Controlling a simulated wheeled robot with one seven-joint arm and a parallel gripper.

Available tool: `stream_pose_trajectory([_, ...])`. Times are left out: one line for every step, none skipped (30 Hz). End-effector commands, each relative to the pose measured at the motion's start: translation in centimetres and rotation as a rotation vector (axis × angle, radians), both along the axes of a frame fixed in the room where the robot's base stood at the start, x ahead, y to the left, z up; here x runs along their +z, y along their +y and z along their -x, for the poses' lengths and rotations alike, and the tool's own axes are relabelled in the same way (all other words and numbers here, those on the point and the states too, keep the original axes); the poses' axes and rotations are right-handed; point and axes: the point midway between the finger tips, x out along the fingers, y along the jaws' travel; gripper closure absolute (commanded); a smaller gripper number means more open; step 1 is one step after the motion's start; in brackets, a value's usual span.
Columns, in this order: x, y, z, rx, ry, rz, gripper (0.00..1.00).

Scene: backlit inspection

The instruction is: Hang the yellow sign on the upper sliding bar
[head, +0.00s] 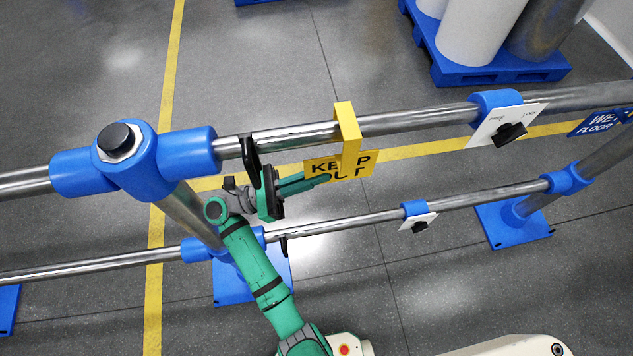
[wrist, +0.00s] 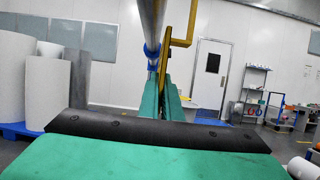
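The yellow sign (head: 318,168) reads KEEP OUT, its letters partly covered by its own yellow strap. That strap, the hook, crosses in front of the upper bar (head: 400,122) in the head view. My gripper (head: 318,183) has its green fingers at the sign's left edge, below the bar, and appears shut on it. In the wrist view, the sign (wrist: 165,50) shows edge-on at the fingers (wrist: 161,100). The upper bar (wrist: 152,25) runs left of the hook there, and none shows inside the hook's gap. The hook's top is cut off.
A black handle (head: 250,160) juts from the upper bar left of the sign. A white lock plate (head: 506,124) with a black knob sits right. A lower bar (head: 340,222) runs beneath. A blue sign (head: 603,122) hangs at the far right. Blue joints (head: 135,160) stand left.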

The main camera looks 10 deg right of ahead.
Motion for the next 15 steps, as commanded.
stream_pose_trajectory([0.0,0.1,-0.4,0.001,-0.001,0.0,1.0])
stream_pose_trajectory([0.0,0.1,-0.6,0.001,-0.001,0.0,1.0])
stream_pose_trajectory([0.0,0.1,-0.9,0.001,-0.001,0.0,1.0])
stream_pose_trajectory([0.0,0.1,-1.1,0.001,-0.001,0.0,1.0])
stream_pose_trajectory([0.0,0.1,-1.3,0.001,-0.001,0.0,1.0])
stream_pose_trajectory([0.0,0.1,-1.6,0.001,-0.001,0.0,1.0])
stream_pose_trajectory([0.0,0.1,-1.8,0.001,-0.001,0.001,1.0])
stream_pose_trajectory([0.1,0.1,-2.0,0.001,-0.001,0.001,1.0])
stream_pose_trajectory([0.1,0.1,-2.3,0.001,-0.001,0.001,1.0])
stream_pose_trajectory([0.1,0.1,-2.5,0.001,-0.001,0.001,1.0])
stream_pose_trajectory([0.1,0.1,-2.7,0.001,-0.001,0.001,1.0])
stream_pose_trajectory([0.0,0.1,-2.9,0.001,-0.001,0.001,1.0])
stream_pose_trajectory([0.0,0.1,-3.1,0.001,-0.001,0.001,1.0])
stream_pose_trajectory([0.1,0.1,-3.4,0.001,-0.001,0.001,1.0])
stream_pose_trajectory([0.1,0.0,-3.6,0.002,-0.002,0.001,1.0])
